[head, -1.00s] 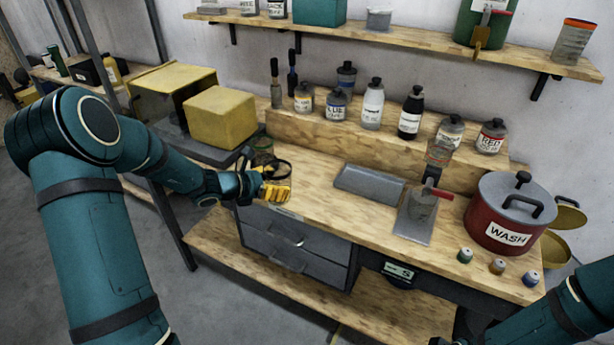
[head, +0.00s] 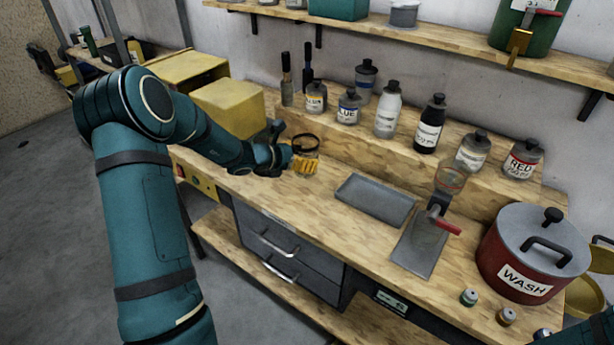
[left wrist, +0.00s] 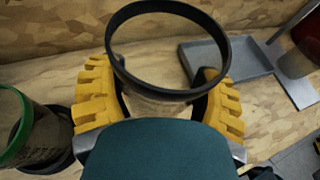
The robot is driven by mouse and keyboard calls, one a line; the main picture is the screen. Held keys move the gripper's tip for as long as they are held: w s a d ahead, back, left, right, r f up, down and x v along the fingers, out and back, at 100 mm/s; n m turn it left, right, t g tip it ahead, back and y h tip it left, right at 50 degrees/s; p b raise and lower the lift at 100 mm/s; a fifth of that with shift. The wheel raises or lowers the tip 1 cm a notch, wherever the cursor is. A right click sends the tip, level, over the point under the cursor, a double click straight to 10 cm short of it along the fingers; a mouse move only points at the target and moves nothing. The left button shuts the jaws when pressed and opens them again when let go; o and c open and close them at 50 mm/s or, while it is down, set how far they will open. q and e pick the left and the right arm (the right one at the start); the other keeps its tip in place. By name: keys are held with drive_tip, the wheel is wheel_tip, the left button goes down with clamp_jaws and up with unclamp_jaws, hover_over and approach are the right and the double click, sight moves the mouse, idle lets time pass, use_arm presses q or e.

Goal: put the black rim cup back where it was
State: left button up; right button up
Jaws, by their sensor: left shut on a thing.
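The black rim cup (head: 306,143) is clear with a dark rim, and upright between the yellow fingers of my left gripper (head: 303,164). In the left wrist view its black rim (left wrist: 121,62) shows large, with the left gripper (left wrist: 163,105) shut around the body from both sides. The cup is over the bench, in front of the raised wooden step; I cannot tell if its base touches the bench. A green rim cup (left wrist: 35,140) stands to the left in the left wrist view, in a dark ring. My right gripper is out of view.
A grey tray (head: 374,200) lies to the right of the cup. Beyond it are a red-rimmed cup (head: 451,178) on a stand and a red WASH pot (head: 527,262). Several bottles line the step (head: 340,135). Yellow boxes (head: 228,108) stand behind my left arm.

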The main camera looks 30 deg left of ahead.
sight(296, 172)
use_arm(q)
drive_tip(key=shift+f+b, duration=0.35)
drive_tip(key=shift+f, duration=2.5)
drive_tip(key=shift+f, duration=0.2)
drive_tip(key=o, duration=1.3)
drive_tip(key=shift+r, duration=0.1)
drive_tip(key=shift+r, duration=0.1)
drive_tip(key=shift+r, duration=0.15)
drive_tip(key=p+v, duration=0.1)
drive_tip(key=v, duration=1.1)
